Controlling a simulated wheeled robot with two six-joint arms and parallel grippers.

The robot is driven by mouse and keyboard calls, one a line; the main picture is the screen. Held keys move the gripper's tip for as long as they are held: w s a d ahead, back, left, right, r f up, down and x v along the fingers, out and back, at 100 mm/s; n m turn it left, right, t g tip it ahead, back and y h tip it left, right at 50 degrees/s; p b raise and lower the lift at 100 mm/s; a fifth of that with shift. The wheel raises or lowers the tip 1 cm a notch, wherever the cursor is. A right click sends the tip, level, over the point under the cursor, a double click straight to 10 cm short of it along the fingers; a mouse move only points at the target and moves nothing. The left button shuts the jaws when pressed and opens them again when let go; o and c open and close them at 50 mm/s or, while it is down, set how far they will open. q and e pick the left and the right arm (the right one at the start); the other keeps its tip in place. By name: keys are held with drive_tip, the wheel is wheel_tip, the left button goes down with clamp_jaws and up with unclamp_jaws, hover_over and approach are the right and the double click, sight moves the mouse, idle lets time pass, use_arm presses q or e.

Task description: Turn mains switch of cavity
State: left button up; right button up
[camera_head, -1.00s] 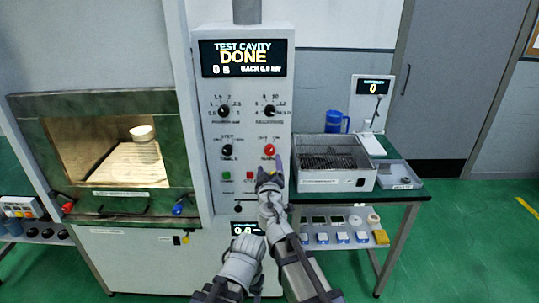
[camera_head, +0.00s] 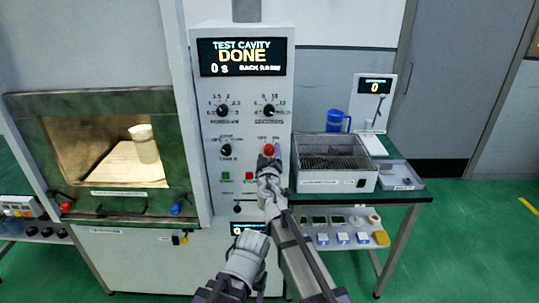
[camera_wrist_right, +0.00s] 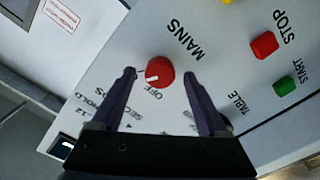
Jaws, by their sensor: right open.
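The mains switch is a round red knob (camera_head: 269,150) on the white front panel, with OFF and ON marks above it. In the right wrist view the knob (camera_wrist_right: 159,72) shows a white pointer line facing lower left. The OFF mark is just below the knob there; the left finger hides the ON mark. My right gripper (camera_wrist_right: 160,75) is open, its fingers to either side of the knob. Contact cannot be told. In the head view the right gripper (camera_head: 268,164) is at the knob's lower edge.
The display (camera_head: 241,57) reads TEST CAVITY DONE, 0 s. Black dials sit above and left of the knob. Green (camera_wrist_right: 286,86) and red (camera_wrist_right: 264,45) buttons sit below it on the panel. The cavity (camera_head: 57,107) with a white cup (camera_head: 144,144) is left; a wire-topped box (camera_head: 317,181) is right.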

clamp_jaws()
idle(0.4)
drive_tip(key=shift+n, duration=0.3)
drive_tip(key=n, duration=0.5)
drive_tip(key=shift+f+n, duration=0.1)
drive_tip(key=shift+n, duration=0.2)
drive_tip(key=n, duration=0.5)
drive_tip(key=shift+n, duration=0.3)
unclamp_jaws()
idle(0.4)
drive_tip(key=shift+s, duration=0.15)
